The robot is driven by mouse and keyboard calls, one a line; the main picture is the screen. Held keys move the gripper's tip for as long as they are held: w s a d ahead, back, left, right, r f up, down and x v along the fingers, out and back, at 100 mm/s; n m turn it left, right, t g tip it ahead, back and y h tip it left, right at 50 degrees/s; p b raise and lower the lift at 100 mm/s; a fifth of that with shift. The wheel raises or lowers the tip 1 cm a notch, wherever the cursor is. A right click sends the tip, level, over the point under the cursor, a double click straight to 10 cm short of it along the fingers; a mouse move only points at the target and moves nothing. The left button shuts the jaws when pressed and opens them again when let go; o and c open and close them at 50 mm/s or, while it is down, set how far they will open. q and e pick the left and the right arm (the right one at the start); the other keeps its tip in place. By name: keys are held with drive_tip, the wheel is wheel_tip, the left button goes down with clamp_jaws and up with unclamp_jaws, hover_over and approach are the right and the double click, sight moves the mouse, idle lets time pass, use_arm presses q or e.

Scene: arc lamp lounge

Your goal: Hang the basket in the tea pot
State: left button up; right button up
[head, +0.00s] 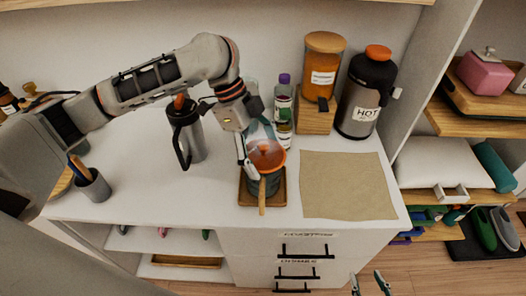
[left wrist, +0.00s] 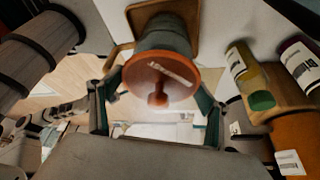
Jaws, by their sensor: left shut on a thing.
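A dark grey-green pot (head: 264,186) with a wooden handle (head: 262,198) pointing forward stands on a small wooden tray (head: 246,197). A round orange piece (head: 267,156) with a small knob is at its top; it also shows in the left wrist view (left wrist: 160,74). I cannot tell whether this is the basket or part of the pot; no separate basket shows clearly. My left gripper (head: 258,152) reaches down with its fingers on either side of the orange piece and is shut on it. My right gripper (head: 369,284) shows only fingertips, apart and empty, at the bottom edge.
A grey flask (head: 188,132) stands left of the pot. Behind it are bottles (head: 284,101), an orange jar (head: 322,70) on a wooden block and a black HOT flask (head: 366,95). A tan mat (head: 345,185) lies bare at the right. A pen cup (head: 93,186) stands at the left.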

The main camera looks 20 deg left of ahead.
use_arm(q)
drive_tip(key=shift+f+p, duration=0.3)
drive_tip(key=shift+f, duration=0.15)
drive_tip(key=o, duration=1.1)
drive_tip(key=shift+r+b, duration=0.15)
drive_tip(key=shift+b, duration=0.15)
drive_tip(key=p+v, duration=0.2)
drive_tip(key=v, duration=1)
drive_tip(key=shift+r, duration=0.45)
